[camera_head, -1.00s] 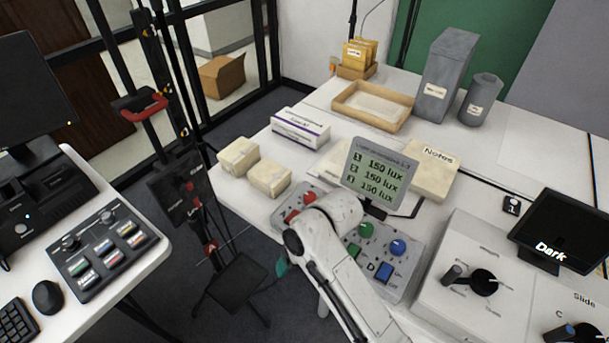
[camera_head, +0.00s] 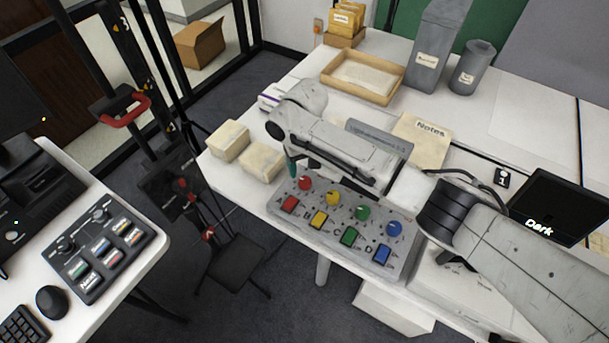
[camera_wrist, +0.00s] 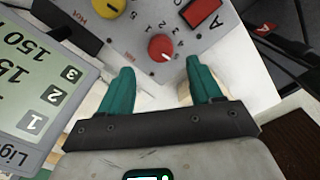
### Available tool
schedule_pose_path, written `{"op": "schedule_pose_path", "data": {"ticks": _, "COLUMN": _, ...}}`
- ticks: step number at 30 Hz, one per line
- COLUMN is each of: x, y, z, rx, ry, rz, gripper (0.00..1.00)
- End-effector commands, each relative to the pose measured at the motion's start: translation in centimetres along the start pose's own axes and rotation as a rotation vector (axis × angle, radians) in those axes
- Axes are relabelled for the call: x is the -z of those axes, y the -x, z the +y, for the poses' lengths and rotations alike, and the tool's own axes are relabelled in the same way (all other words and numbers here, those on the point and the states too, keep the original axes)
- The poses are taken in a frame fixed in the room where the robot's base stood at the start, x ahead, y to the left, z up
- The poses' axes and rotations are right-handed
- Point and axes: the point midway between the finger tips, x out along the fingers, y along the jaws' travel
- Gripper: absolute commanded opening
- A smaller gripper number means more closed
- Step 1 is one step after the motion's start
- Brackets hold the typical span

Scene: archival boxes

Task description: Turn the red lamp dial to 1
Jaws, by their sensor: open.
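The red dial (camera_head: 306,183) is the leftmost of a row of coloured dials on the grey control panel (camera_head: 335,232), above a square red button (camera_head: 290,204). In the wrist view the red dial (camera_wrist: 162,47) has a white pointer mark slanting to the lower right, and small numbers are printed around it. My gripper (camera_wrist: 160,66) is open and empty, its teal fingers spread to either side below the dial, apart from it. In the head view a teal fingertip (camera_head: 292,167) shows just left of the dial.
Yellow (camera_head: 333,198), green (camera_head: 362,212) and blue (camera_head: 394,229) dials stand to the right of the red one. The display's housing (camera_head: 380,137) rises behind my arm. Two cream boxes (camera_head: 262,162) sit left of the panel. A dark screen (camera_head: 560,205) stands at right.

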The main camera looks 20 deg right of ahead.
Motion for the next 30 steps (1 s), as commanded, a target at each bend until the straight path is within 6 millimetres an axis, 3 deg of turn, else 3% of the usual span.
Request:
{"op": "schedule_pose_path", "data": {"ticks": 9, "x": 0.0, "y": -5.0, "z": 0.0, "rx": -0.001, "ry": 0.002, "rz": -0.001, "gripper": 0.64}}
{"op": "schedule_pose_path", "data": {"ticks": 15, "x": 0.0, "y": -6.2, "z": 0.0, "rx": 0.000, "ry": 0.002, "rz": 0.000, "gripper": 0.64}}
{"op": "schedule_pose_path", "data": {"ticks": 23, "x": 0.0, "y": -6.3, "z": -0.1, "rx": 0.001, "ry": 0.002, "rz": 0.001, "gripper": 0.64}}
{"op": "schedule_pose_path", "data": {"ticks": 30, "x": 0.0, "y": -6.2, "z": -0.1, "rx": 0.001, "ry": 0.002, "rz": 0.001, "gripper": 0.42}}
